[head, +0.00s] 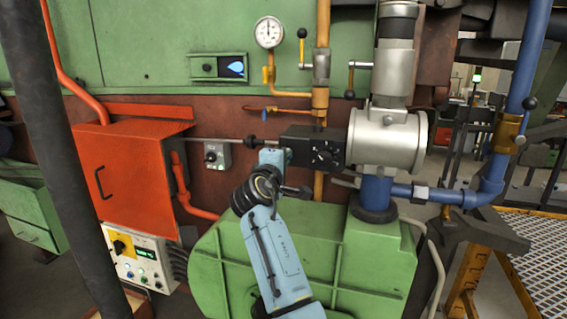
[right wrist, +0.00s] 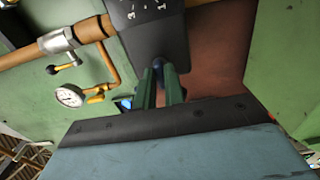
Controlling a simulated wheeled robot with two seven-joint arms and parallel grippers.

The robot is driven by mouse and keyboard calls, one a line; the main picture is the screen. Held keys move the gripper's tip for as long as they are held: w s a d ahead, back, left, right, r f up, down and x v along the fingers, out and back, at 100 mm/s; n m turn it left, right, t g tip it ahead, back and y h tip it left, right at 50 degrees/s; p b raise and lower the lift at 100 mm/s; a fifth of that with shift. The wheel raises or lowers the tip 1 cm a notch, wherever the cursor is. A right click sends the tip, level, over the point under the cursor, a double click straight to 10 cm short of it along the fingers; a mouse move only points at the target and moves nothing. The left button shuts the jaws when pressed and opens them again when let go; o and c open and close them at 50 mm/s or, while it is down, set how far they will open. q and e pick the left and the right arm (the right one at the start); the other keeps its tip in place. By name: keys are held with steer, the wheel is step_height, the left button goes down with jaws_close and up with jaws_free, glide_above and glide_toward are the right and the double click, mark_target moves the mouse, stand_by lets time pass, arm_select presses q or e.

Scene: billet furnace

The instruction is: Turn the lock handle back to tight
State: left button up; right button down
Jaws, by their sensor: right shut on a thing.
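A black box with pale markings (head: 313,147) sits at the left side of the grey metal cylinder; it also shows at the top of the right wrist view (right wrist: 148,25). A small dark handle with a rounded end (right wrist: 158,67) shows at the lower edge of this box; I take it to be the lock handle. My right gripper (right wrist: 159,84) has its two green fingers shut on this handle, one on each side. In the head view my right gripper (head: 285,155) is at the box's left end, and the handle is mostly hidden there. My left gripper is not in view.
A rod with a black knob (head: 252,141) runs left of the box towards the orange cabinet (head: 125,180). A pressure gauge (head: 269,32) and yellow pipework stand above. A green housing (head: 330,260) lies below my right arm. A blue pipe (head: 510,80) is at right.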

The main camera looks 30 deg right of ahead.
stand_by(0.3)
steer(key=c, duration=1.5)
jaws_free()
steer(key=b+v, duration=0.1)
steer(key=v, duration=1.2)
steer(key=shift+s+a+b, duration=0.1)
steer(key=shift+s+b, duration=0.05)
steer(key=shift+b, duration=0.25)
steer(key=shift+f, duration=0.1)
